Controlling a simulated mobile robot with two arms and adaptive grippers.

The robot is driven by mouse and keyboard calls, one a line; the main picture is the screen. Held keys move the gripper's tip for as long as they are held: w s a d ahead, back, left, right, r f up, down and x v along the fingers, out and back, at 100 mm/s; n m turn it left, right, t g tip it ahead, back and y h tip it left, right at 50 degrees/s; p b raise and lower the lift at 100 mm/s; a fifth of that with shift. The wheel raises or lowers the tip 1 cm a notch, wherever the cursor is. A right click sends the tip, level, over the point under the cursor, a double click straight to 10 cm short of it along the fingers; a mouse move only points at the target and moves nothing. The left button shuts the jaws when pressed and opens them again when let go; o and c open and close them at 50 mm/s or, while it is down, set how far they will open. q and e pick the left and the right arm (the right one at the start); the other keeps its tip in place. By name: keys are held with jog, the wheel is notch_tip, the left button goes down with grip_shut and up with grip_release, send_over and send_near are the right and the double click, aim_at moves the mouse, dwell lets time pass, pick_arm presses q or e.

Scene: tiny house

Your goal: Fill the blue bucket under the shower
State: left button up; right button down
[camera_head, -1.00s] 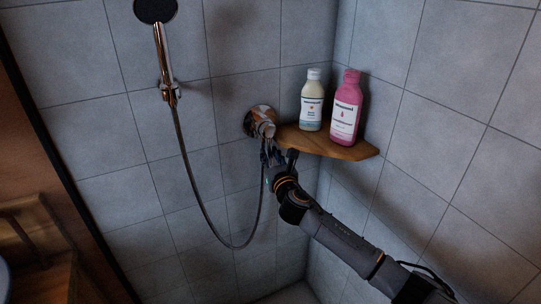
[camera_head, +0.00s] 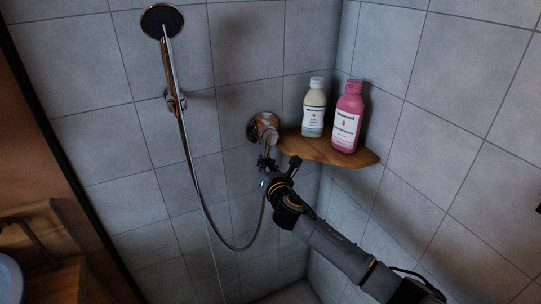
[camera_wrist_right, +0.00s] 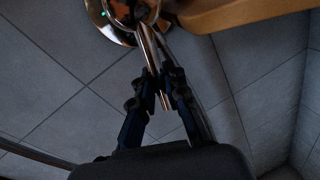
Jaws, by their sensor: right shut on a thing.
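The shower head (camera_head: 162,22) sits in its holder on the tiled wall, with a hose hanging below it. A thin pale line runs down from the head; it may be water, but I cannot be sure. The round metal valve (camera_head: 263,128) is on the wall right of the hose. My right gripper (camera_head: 266,166) is just below the valve. In the right wrist view, its fingers (camera_wrist_right: 157,88) are shut on the valve's metal lever (camera_wrist_right: 147,45). A pale blue curved rim (camera_head: 8,280) shows at the lower left; I cannot tell if it is the bucket. My left gripper is out of view.
A wooden corner shelf (camera_head: 320,150) right beside the valve holds a cream bottle (camera_head: 313,112) and a pink bottle (camera_head: 347,120), close above my right gripper. A wooden piece (camera_head: 45,245) stands at the lower left, beyond the dark edge of the shower.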

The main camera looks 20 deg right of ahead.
jog(key=shift+s+a+r+m+g+y+p, duration=0.1)
jog(key=shift+a+r+m+g+y+p, duration=0.1)
jog(key=shift+a+r+m+p, duration=0.55)
jog(key=shift+w+a+m+g+y+p, duration=0.15)
jog(key=shift+a+m+p, duration=0.35)
jog(key=shift+m+p, duration=0.7)
jog(key=shift+s+a+r+m+g+y+p, duration=0.2)
jog(key=shift+a+r+m+p, duration=0.3)
jog(key=shift+m+p, duration=0.45)
jog(key=shift+a+f, duration=0.1)
jog(key=shift+a, duration=0.05)
jog(key=c, duration=1.3)
grip_release()
jog(key=shift+c, duration=0.2)
jog(key=s+a+r, duration=0.1)
jog(key=s+r, duration=0.1)
jog(key=s, duration=1)
